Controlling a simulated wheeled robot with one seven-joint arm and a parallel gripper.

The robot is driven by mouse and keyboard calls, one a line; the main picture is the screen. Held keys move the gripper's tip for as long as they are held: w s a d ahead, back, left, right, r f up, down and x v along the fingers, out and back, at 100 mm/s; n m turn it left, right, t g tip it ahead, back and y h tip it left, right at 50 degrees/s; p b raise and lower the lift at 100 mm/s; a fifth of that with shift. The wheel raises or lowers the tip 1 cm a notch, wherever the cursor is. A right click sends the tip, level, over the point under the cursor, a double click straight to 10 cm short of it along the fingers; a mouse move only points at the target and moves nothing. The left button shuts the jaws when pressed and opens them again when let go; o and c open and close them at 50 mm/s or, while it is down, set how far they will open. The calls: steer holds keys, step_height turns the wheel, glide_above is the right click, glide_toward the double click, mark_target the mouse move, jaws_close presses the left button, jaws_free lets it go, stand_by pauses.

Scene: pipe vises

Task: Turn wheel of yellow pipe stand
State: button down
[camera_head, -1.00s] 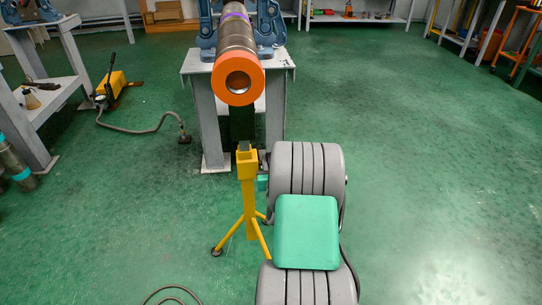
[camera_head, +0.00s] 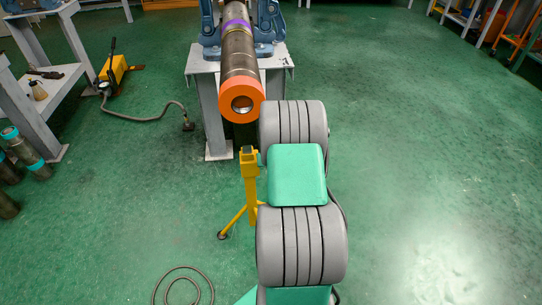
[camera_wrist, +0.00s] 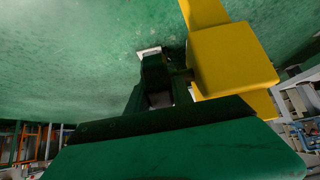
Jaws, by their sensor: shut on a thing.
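The yellow pipe stand (camera_head: 250,182) stands upright on the green floor in the head view, below and in front of the orange-ended pipe. My arm covers its right side. In the wrist view, its yellow body (camera_wrist: 232,60) is close at upper right, right beside my gripper. My gripper (camera_wrist: 155,75) shows there as dark green fingers, shut on a part of the stand, which I take to be its wheel. The wheel itself is mostly hidden by the fingers and my wrist. In the head view my gripper is hidden behind my arm.
The pipe with the orange end (camera_head: 241,98) lies in blue vises on a grey table (camera_head: 216,110). A yellow pump (camera_head: 113,72) with a hose is on the floor at left, near a grey bench (camera_head: 45,88). A cable (camera_head: 183,282) lies in front. The floor at right is clear.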

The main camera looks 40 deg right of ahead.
steer(key=shift+d, duration=0.1)
steer(key=shift+f+g, duration=0.1)
steer(key=shift+g, duration=0.2)
steer(key=c, duration=1.4)
jaws_free()
steer(key=shift+r, duration=0.25)
steer(key=p+v, duration=0.2)
steer(key=v, duration=0.5)
steer(key=shift+s, duration=0.3)
